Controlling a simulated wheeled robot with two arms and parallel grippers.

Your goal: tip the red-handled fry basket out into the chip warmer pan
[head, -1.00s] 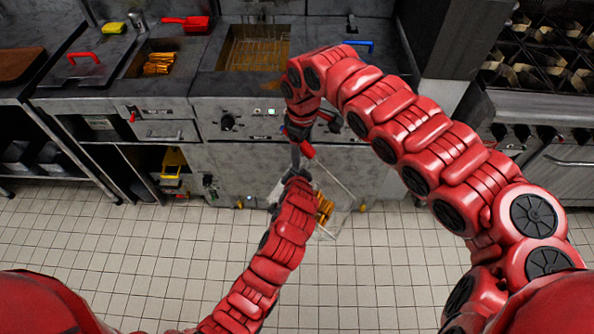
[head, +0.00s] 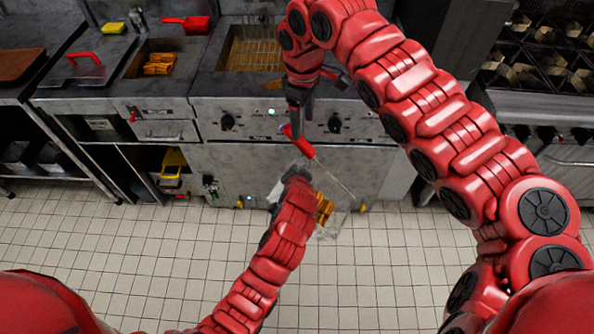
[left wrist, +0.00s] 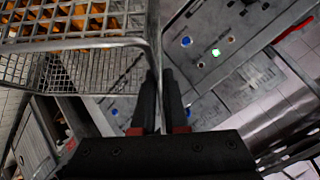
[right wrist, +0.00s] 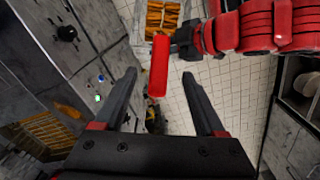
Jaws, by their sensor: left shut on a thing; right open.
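The fry basket (head: 333,222) is a wire basket with fries in it, hanging over the floor in front of the fryer. Its red handle (head: 300,143) points up toward the fryer front. My left gripper (head: 296,174) is shut on the basket's wire frame, as the left wrist view (left wrist: 160,100) shows, with the mesh and fries (left wrist: 80,15) at upper left. My right gripper (head: 299,112) is open and empty above the handle; in the right wrist view the handle (right wrist: 159,66) shows between its fingers, ungripped. The likely chip warmer pan (head: 140,66) is sunk in the counter, with fries inside.
The fryer well (head: 252,46) lies right of the pan, partly behind my right arm. A red scoop (head: 187,23) lies behind the pan. A lid with a red handle (head: 84,58) is left of it. A yellow container (head: 172,164) stands under the counter. The tiled floor is clear.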

